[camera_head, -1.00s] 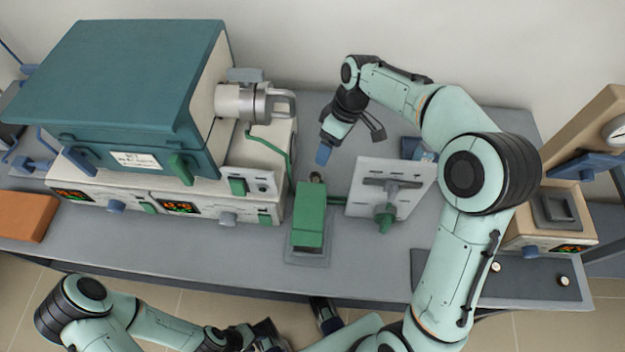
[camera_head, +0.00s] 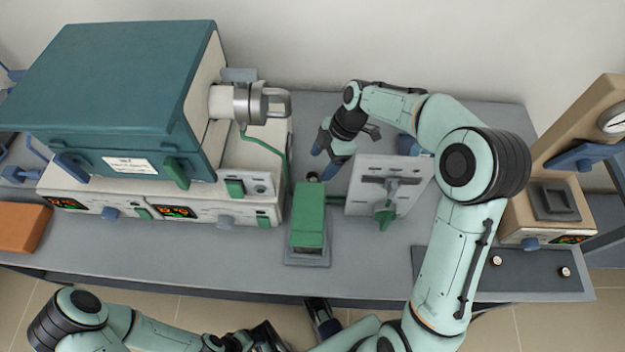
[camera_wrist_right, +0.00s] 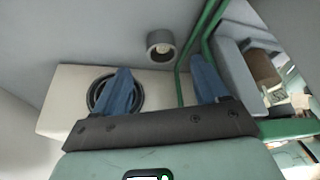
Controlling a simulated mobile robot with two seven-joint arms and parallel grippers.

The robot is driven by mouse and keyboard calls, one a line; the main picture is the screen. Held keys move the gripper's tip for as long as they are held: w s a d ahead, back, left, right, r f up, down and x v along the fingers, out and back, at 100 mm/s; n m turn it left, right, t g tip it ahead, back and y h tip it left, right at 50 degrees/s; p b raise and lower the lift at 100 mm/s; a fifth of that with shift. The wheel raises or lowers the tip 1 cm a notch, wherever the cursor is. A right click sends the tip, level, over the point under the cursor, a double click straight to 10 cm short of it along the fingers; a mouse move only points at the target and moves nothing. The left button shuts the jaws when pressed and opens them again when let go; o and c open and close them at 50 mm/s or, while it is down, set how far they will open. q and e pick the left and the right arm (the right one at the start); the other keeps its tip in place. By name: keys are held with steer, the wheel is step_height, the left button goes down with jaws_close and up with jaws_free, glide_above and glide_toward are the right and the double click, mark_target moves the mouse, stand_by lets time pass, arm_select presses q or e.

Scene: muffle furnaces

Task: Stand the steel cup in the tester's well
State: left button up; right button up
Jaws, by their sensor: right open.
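A small steel cup (camera_head: 312,177) stands on the bench just behind the green block. It also shows in the right wrist view (camera_wrist_right: 160,46), upright, with something pale inside. My right gripper (camera_head: 325,160) is open, empty and tilted down close above and behind the cup. In the wrist view, its two blue fingers (camera_wrist_right: 158,92) are spread, and the cup appears beyond the gap, apart from both. A dark round ring (camera_wrist_right: 101,92) on a cream box lies behind the left finger; I cannot tell whether it is the tester's well. My left gripper (camera_head: 323,320) is low at the bench front, its jaws unclear.
The green block (camera_head: 308,220) stands directly in front of the cup. A pale upright panel (camera_head: 388,185) with a green lever is to its right, and a large teal furnace (camera_head: 110,90) to its left.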

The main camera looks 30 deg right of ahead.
mark_target(311, 179)
steer(key=shift+s+x, duration=0.2)
steer(key=shift+x, duration=2.75)
steer(key=c, duration=1.3)
